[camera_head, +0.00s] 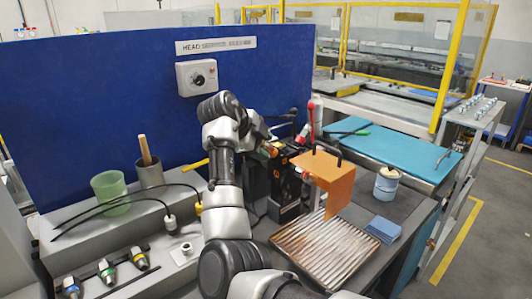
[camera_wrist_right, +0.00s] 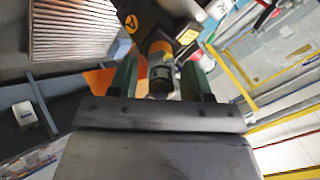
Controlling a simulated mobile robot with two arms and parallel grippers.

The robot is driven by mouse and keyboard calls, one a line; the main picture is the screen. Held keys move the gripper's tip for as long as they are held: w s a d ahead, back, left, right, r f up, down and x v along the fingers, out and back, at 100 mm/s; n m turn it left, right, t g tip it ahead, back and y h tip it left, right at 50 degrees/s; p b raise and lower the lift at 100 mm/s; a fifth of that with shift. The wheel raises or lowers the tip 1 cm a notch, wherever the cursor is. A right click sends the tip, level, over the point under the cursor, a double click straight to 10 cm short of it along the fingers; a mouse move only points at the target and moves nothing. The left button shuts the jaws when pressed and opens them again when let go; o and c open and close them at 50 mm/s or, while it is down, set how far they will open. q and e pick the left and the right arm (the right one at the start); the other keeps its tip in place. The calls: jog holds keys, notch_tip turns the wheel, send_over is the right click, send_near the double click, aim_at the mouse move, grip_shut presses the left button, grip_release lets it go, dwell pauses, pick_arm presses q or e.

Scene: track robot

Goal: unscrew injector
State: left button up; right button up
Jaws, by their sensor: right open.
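My right gripper (camera_head: 280,135) reaches over the bench to the dark machine unit (camera_head: 284,186) behind the orange plate (camera_head: 325,180). In the right wrist view its two dark green fingers (camera_wrist_right: 160,66) are open. They stand on either side of a dark round part with a yellow-orange band (camera_wrist_right: 160,50), which looks like the injector. The part points toward the palm; whether a finger touches it I cannot tell. In the head view my arm largely hides it. My left gripper is not in view.
Several injectors with coloured rings (camera_head: 106,271) lie at the front left. A green cup (camera_head: 110,190), a grey cup (camera_head: 150,178) and black cables stand behind them. A ribbed metal tray (camera_head: 325,245), blue pads (camera_head: 383,229) and a white pot (camera_head: 386,184) are at right. A blue panel (camera_head: 90,100) closes the back.

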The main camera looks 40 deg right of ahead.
jog(key=shift+m, duration=0.3)
dwell(0.5)
jog(key=shift+r+p, duration=0.1)
jog(key=shift+p, duration=0.45)
jog(key=c, duration=0.9)
grip_shut()
